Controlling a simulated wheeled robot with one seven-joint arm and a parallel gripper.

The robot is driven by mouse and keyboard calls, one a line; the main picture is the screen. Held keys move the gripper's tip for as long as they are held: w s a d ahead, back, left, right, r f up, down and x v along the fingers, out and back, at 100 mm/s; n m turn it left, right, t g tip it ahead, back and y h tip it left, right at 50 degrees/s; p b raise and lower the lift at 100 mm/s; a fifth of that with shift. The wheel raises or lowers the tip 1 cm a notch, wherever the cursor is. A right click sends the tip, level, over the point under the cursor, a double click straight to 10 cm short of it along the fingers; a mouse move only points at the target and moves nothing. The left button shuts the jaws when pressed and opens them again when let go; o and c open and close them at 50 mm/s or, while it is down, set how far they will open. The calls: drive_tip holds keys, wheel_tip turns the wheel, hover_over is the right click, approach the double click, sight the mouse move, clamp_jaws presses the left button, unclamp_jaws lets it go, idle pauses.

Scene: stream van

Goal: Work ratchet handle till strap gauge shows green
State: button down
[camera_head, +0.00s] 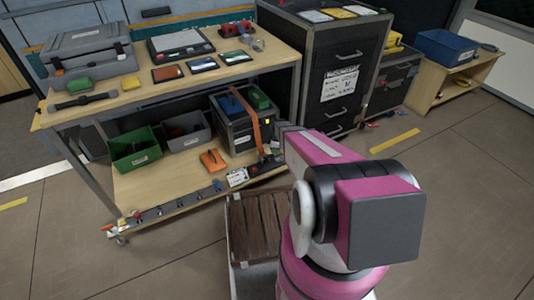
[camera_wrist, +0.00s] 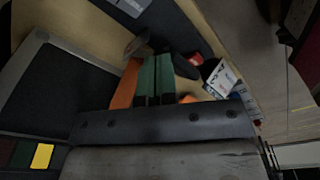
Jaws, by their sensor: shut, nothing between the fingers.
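The dark case (camera_head: 231,130) stands on the cart's lower shelf with an orange strap (camera_head: 256,124) over it. The strap also shows in the wrist view (camera_wrist: 124,88), beside the case (camera_wrist: 50,90). Dark and red parts, seemingly the ratchet (camera_head: 268,162), lie at the strap's lower end; a red part shows in the wrist view (camera_wrist: 196,60). A patch in dark green, dark red and bright yellow, seemingly the gauge (camera_wrist: 40,156), is at lower left. My gripper (camera_wrist: 154,62) is shut and empty, close over the strap and ratchet area; contact cannot be told.
A white label card (camera_head: 237,177) lies near the shelf's front edge, beside an orange object (camera_head: 212,160). Green (camera_head: 134,149) and grey (camera_head: 187,132) bins stand left on the shelf. A drawer cabinet (camera_head: 330,75) stands right of the cart. A wooden-topped crate (camera_head: 255,225) is in front.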

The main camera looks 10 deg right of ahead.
wheel_tip(320, 180, up, 8)
drive_tip(key=shift+d, duration=0.4)
drive_tip(key=shift+s, duration=0.15)
idle(0.6)
drive_tip(key=s+a+r+m+h, duration=0.1)
drive_tip(key=s+a+r+m, duration=0.2)
drive_tip(key=s+r+m, duration=1.2)
drive_tip(key=s+r, duration=0.4)
drive_tip(key=s, duration=0.1)
drive_tip(key=shift+s+a+r, duration=0.15)
drive_tip(key=shift+a+r, duration=0.05)
drive_tip(key=shift+r, duration=0.15)
